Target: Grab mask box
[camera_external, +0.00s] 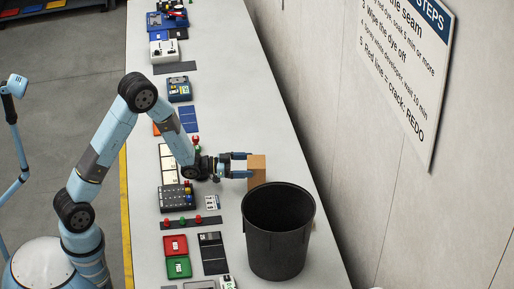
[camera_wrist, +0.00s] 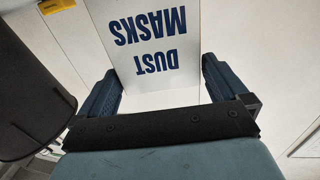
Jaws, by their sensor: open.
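The mask box (camera_external: 257,168) is a brown box standing on the bench just behind the black bin. In the wrist view the box (camera_wrist: 150,38) shows a white face with "DUST MASKS" in blue, upside down. My gripper (camera_external: 242,165) is open, level with the box and reaching it from the left. In the wrist view its two dark blue fingers (camera_wrist: 160,90) stand one on each side of the box's lower part. I cannot tell whether either finger touches the box. The lower part of the box is partly hidden by the bin in the external view.
A black bin (camera_external: 278,235) stands close in front of the box; it also shows at the left in the wrist view (camera_wrist: 30,80). The wall (camera_external: 330,130) runs along the right. Coloured trays and tools line the bench's left side. The bench behind the box is clear.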

